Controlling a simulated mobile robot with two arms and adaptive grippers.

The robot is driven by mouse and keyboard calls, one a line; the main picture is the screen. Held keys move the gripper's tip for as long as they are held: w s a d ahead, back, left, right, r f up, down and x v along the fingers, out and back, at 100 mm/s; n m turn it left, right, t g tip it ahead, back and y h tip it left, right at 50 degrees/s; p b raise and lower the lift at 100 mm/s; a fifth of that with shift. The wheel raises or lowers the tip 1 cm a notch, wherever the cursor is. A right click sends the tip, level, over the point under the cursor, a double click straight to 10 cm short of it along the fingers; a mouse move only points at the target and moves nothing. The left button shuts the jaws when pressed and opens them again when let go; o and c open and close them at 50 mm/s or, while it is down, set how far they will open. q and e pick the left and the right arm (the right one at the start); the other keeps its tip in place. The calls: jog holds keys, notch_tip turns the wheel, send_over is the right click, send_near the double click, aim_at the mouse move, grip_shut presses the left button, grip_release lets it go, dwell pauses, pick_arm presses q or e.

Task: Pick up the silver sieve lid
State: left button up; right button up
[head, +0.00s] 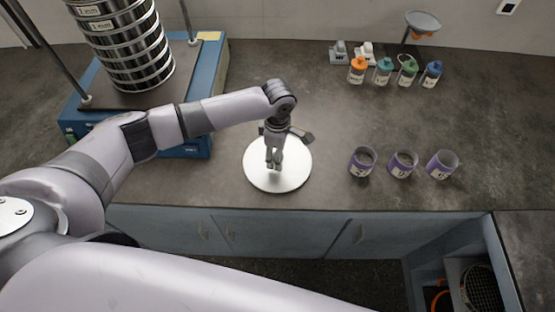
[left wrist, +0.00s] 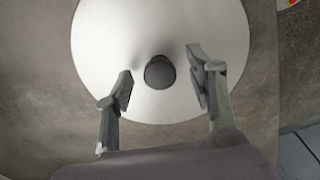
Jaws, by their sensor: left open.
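The silver sieve lid (head: 297,171) is a pale round disc lying flat on the counter in the head view. In the left wrist view the lid (left wrist: 205,30) fills the upper middle, with a dark round knob (left wrist: 159,72) at its centre. My left gripper (head: 274,166) points down over the lid in the head view and hides the knob. In the left wrist view my left gripper (left wrist: 160,90) is open, with one finger on each side of the knob and gaps between. I cannot tell the exact fingertip height. My right gripper is not in view.
The sieve stack (head: 125,45) stands on the blue shaker (head: 215,75) at the back left. Three purple-banded cups (head: 403,165) stand right of the lid. Several small bottles (head: 383,72) stand at the back. The counter between is clear.

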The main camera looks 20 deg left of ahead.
pick_arm(q)
jog(key=shift+c, duration=0.6)
grip_shut()
